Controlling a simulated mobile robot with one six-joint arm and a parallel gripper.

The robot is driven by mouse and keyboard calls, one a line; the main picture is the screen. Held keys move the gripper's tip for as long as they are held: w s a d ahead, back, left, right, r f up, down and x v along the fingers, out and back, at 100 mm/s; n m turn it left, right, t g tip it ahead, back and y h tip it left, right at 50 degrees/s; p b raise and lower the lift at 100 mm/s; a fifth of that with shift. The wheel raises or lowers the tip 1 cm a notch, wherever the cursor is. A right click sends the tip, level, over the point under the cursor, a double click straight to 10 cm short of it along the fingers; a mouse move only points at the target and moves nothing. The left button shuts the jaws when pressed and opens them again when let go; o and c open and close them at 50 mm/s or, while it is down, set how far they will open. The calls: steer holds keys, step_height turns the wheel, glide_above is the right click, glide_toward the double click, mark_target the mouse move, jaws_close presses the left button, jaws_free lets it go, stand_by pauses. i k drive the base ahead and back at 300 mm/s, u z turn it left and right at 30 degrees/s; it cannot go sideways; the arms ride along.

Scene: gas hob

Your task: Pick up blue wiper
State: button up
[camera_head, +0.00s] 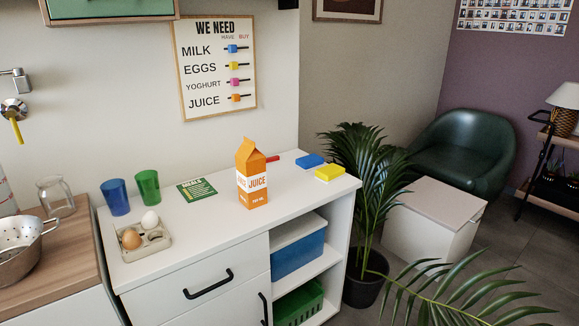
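A flat blue block (310,161), which looks like the blue wiper, lies on the white cabinet top (215,240) near its back right corner. A flat yellow block (329,173) of similar shape lies just in front of it and to its right, close to the right edge. My gripper is not in view.
An orange juice carton (252,175) stands mid-cabinet, with a small red item (272,159) partly hidden behind it. Blue (116,197) and green (148,187) cups, a green card (197,190) and an egg tray (148,248) are left. A plant (365,190) stands beside the right edge.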

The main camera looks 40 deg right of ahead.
mark_target(306, 163)
steer(key=u, duration=0.4)
steer(key=k, duration=1.5)
steer(key=z, duration=0.6)
steer(key=i, duration=1)
steer(key=u, duration=0.15)
